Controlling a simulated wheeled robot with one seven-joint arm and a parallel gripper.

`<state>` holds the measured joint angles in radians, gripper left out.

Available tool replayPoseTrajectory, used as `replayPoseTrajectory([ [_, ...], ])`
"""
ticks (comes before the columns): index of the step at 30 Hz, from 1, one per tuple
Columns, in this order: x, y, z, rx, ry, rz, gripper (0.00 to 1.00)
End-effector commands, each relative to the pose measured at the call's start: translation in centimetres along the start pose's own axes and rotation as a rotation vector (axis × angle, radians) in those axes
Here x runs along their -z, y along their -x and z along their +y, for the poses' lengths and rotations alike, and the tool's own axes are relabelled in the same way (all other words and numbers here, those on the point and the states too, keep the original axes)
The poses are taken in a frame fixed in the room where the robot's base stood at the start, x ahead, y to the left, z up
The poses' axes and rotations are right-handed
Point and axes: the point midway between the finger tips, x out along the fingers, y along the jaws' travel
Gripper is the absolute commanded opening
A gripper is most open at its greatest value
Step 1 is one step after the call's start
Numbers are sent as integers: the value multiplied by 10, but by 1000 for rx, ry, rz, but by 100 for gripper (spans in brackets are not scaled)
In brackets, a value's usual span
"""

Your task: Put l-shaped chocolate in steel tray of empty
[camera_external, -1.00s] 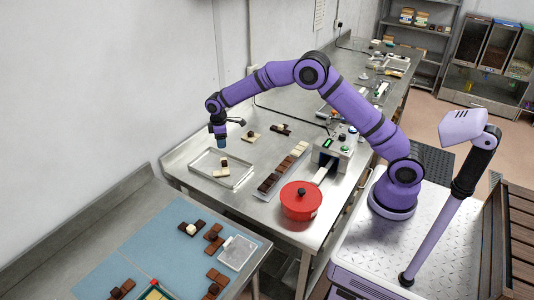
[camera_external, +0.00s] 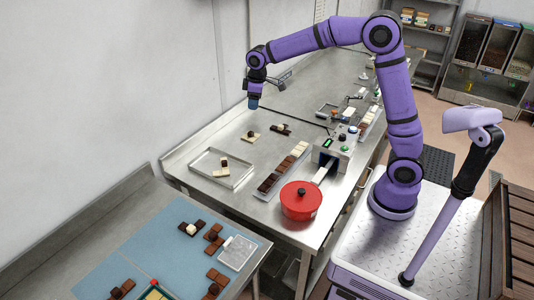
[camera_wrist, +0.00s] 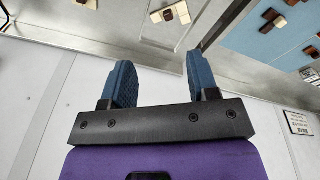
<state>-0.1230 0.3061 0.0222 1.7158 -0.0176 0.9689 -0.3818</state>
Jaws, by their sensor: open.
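A steel tray (camera_external: 240,175) lies on the steel bench. A white and dark chocolate piece (camera_external: 221,173) lies inside it, looking roughly L-shaped, and also shows in the wrist view (camera_wrist: 170,13). Two more two-tone pieces lie on the bench beyond the tray: a pale and dark one (camera_external: 250,138) and a mostly dark one (camera_external: 281,129). My gripper (camera_external: 253,103) hangs high above the bench, beyond the tray, apart from every piece. In the wrist view its blue fingers (camera_wrist: 157,72) are spread with nothing between them.
A long tray of chocolate bars (camera_external: 283,168), a red pot (camera_external: 301,201) and a control box (camera_external: 336,147) stand right of the steel tray. A nearer bench has a blue mat (camera_external: 160,240) with several pieces and a small metal tray (camera_external: 238,253). The wall runs close behind.

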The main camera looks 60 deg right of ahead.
Motion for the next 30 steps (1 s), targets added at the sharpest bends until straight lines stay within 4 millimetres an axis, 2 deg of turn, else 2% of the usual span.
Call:
replayPoseTrajectory([
  [1, -15, 17, -2, -8, -22, 15, 54],
  [6, -65, 59, -13, -27, -96, 54, 54],
  [15, -160, 111, -40, -56, -228, 127, 54],
  [23, -244, 130, -70, -75, -342, 192, 54],
  [30, -316, 127, -100, -88, -446, 253, 54],
])
